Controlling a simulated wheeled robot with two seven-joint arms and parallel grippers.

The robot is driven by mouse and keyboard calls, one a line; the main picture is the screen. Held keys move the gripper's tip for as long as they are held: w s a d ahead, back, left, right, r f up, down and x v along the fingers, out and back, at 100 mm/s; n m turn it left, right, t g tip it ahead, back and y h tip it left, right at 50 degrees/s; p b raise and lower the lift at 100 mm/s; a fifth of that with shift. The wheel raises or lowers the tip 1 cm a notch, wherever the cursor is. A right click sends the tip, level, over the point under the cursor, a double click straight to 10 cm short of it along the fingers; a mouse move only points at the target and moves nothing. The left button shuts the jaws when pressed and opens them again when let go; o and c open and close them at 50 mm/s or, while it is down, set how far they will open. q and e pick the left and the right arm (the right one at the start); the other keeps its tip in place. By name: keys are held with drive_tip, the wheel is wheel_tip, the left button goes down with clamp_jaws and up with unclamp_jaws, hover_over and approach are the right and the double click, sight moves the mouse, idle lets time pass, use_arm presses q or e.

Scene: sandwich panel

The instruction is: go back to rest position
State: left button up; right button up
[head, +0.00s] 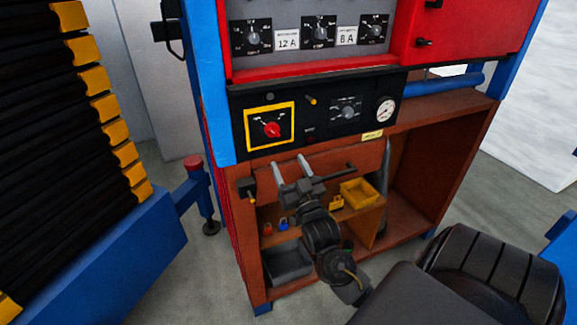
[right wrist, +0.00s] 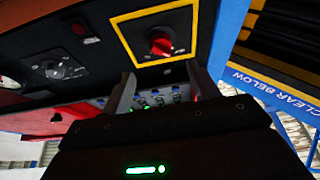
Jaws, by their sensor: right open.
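My right gripper (head: 291,170) is open and empty in front of the panel, below the black control strip. In the right wrist view its two fingers (right wrist: 160,95) stand apart with nothing between them. A red rotary switch (head: 272,129) in a yellow square frame sits just above and left of the fingertips in the head view. The same red switch (right wrist: 161,43) shows beyond the fingers in the right wrist view. My right arm comes in from the lower right. My left gripper is not in view.
The orange cabinet (head: 462,120) holds a yellow bin (head: 359,192), a dark bin (head: 287,263) and small padlocks on its shelves. A gauge (head: 386,110) sits right on the strip. A blue frame with black and yellow stack (head: 90,245) stands left. Grey floor lies between.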

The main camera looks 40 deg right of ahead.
idle(0.3)
